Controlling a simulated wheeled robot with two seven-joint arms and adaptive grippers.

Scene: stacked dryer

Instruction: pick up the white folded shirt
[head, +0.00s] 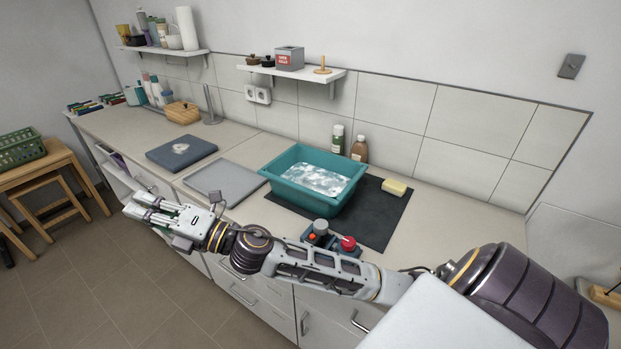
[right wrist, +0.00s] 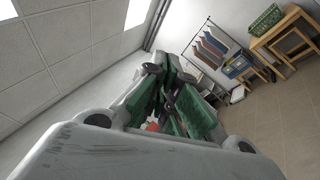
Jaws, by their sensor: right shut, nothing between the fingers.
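I cannot make out a clearly white folded shirt. A flat light grey piece (head: 225,182), which may be folded cloth or a mat, lies on the counter left of the teal basin. A dark blue-grey folded cloth or pad (head: 165,157) with a small whitish patch (head: 180,148) lies farther left. My right gripper (head: 140,206) reaches across to the left, at the counter's front edge, apart from both. It is shut and empty. Its green-padded fingers also show in the right wrist view (right wrist: 172,100). My left gripper is not in view.
The teal basin (head: 278,184) holds foamy water and stands on a dark mat (head: 385,220), beside a yellow sponge (head: 395,187). A red-knobbed device (head: 348,243) is close behind my right forearm. A wooden table (head: 45,165) with a green basket (head: 20,145) stands left.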

